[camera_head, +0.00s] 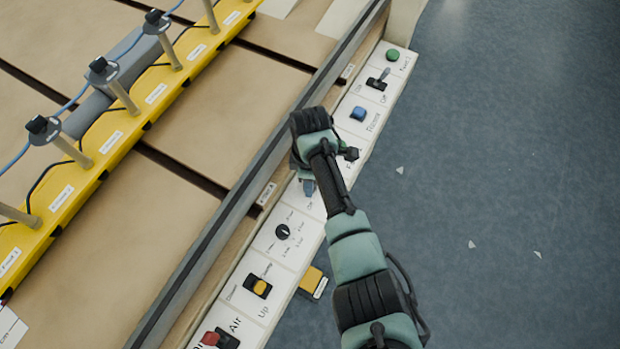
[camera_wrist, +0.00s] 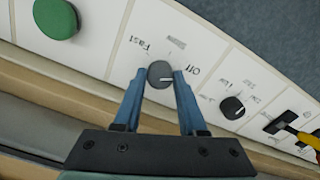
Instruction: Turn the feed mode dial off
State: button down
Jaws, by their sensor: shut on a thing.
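The feed mode dial (camera_wrist: 160,70) is a dark grey round knob on a white panel, in the middle of the wrist view. "Fast" is printed to its left, "Off" to its right, and a small unreadable label above. Its white pointer line points right, toward the "Off" side. My gripper (camera_wrist: 161,82) is shut on the dial, one blue finger on each side. In the head view my gripper (camera_head: 308,187) is over the panel strip, and my arm hides the dial.
A green button (camera_wrist: 55,18) lies left of the dial. A second black dial (camera_wrist: 232,107) and a yellow switch lie to the right. In the head view, a blue button (camera_head: 358,113) and a toggle switch (camera_head: 378,80) stand farther up the strip.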

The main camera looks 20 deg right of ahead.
jog(key=shift+c, duration=2.3)
grip_release()
jog(key=shift+r, duration=0.15)
notch_tip(320, 180, up, 13)
